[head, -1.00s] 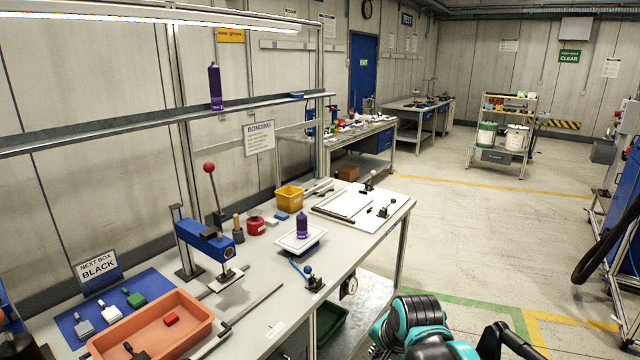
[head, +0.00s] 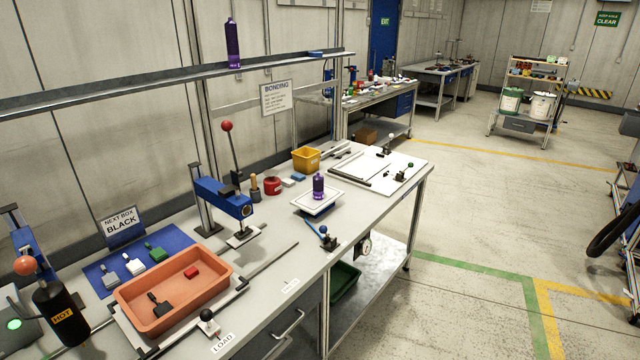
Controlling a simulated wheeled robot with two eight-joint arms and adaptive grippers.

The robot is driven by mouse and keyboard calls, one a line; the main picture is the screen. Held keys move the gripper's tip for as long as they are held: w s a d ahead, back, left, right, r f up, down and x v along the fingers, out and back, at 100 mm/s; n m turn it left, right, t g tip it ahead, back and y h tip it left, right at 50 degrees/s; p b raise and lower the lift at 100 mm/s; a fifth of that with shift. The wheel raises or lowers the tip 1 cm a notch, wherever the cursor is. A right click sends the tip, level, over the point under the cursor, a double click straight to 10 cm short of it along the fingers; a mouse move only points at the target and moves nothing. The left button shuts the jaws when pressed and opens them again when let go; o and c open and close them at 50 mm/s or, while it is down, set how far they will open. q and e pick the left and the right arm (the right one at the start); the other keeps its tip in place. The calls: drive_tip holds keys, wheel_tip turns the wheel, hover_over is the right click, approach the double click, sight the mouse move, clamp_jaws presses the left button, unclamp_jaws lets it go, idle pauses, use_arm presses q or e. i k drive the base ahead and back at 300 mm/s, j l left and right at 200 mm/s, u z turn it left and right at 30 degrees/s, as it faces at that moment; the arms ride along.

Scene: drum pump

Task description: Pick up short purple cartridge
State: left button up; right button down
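The short purple cartridge (head: 319,186) stands upright on a small white platform (head: 318,203) on the workbench. A taller purple cartridge (head: 232,43) stands upright on the shelf above the bench. Neither of my grippers is in view, and nothing touches the short cartridge.
A blue lever press (head: 222,198) with a red knob stands left of the platform. Behind are a red pot (head: 273,186) and a yellow bin (head: 306,160). An orange tray (head: 172,292) lies at the front left. A white board (head: 370,165) lies to the right. The floor right of the bench is clear.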

sight(317, 180)
drive_tip(key=i+l, duration=0.4)
drive_tip(key=i, duration=0.15)
drive_tip(key=i+l+u, duration=0.1)
drive_tip(key=i+l, duration=0.25)
drive_tip(key=i, duration=0.2)
